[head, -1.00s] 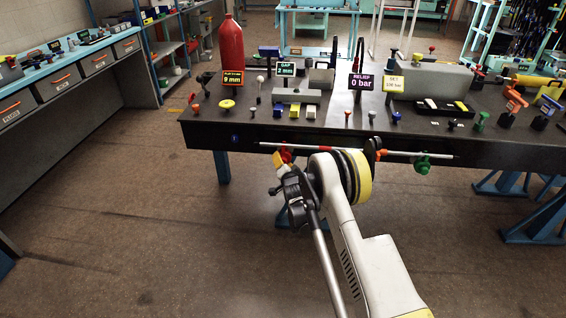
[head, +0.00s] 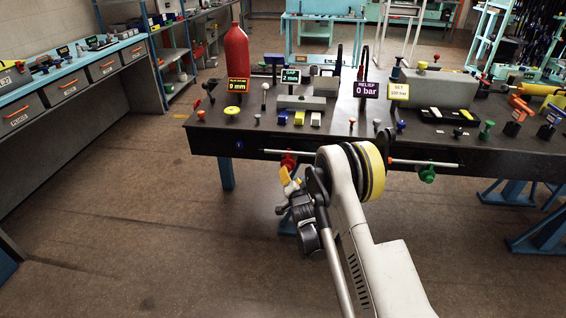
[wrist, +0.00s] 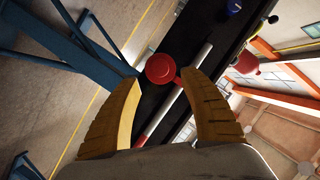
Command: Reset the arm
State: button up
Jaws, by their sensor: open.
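My gripper (head: 289,178) is in front of the dark bench's front face, low at centre in the head view. In the wrist view, my gripper (wrist: 161,78) has its two yellow-brown fingers apart with nothing clamped between them. A red round knob (wrist: 160,69) shows between and just beyond the fingertips, with a gap on each side. In the head view, the red knob (head: 288,160) sits on the bench front, just above the fingers. My arm hides part of the bench front and the rod along it.
The dark bench (head: 220,140) carries a red cylinder (head: 236,60), labelled signs, coloured knobs and a grey block (head: 440,88). A green knob (head: 427,173) hangs at its front edge. A workbench with drawers (head: 50,90) stands at left. The floor between is clear.

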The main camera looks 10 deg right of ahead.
jog(key=s+r+n+g, duration=0.2)
jog(key=s+r, duration=0.1)
jog(key=r, duration=1)
jog(key=s+d+r+n+g, duration=0.1)
jog(key=s+r+n+g, duration=0.1)
jog(key=s+r, duration=0.9)
jog(key=s+n+g, duration=0.4)
jog(key=s+n, duration=0.1)
jog(key=s, duration=2.8)
jog(key=shift+a+n+y, duration=0.3)
jog(key=shift+a+n, duration=0.05)
jog(key=shift+n, duration=0.05)
